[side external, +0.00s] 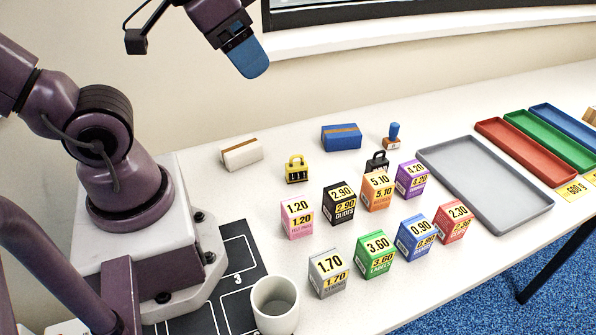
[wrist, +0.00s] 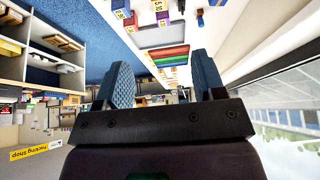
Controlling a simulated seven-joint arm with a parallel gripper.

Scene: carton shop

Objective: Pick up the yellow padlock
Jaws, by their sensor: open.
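The yellow padlock (side external: 296,170) stands on the white table in the side external view, behind the pink 1.20 carton and left of the black padlock (side external: 377,162). It has a yellow body with a dark front face and a shackle on top. My gripper (side external: 252,68) is raised well above the table, up and left of the yellow padlock and apart from it. In the wrist view my gripper (wrist: 162,85) shows its two blue fingers spread with nothing between them. I cannot make out the yellow padlock in the wrist view.
Several price-marked cartons, such as the pink one (side external: 297,217), stand in front of the padlocks. A white box (side external: 241,153), a blue box (side external: 341,137) and a blue stamp (side external: 393,136) are behind. A grey tray (side external: 485,185) lies right; a cup (side external: 274,305) stands in front.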

